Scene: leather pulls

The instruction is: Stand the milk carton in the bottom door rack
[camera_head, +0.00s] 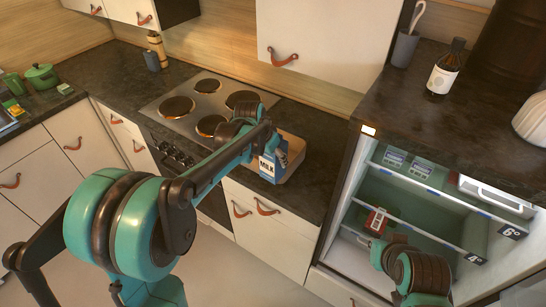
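The milk carton (273,162), white and blue with a MILK label, stands on a wooden board (294,154) on the dark counter right of the stove. My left arm reaches over the counter, with its far end (252,116) just behind and left of the carton. The arm covers part of the carton; the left fingers are hidden, so I cannot tell whether they touch it. My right arm's end (385,250) is in front of the open fridge (350,210); its fingers are not clear. The bottom door rack cannot be made out.
The fridge shelves hold small boxes (394,157) above and a red-and-white item (377,220) below. On the counter over the fridge stand a dark bottle (444,70), a utensil cup (404,48) and a white bowl (533,120). Burners (211,125) lie left of the board.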

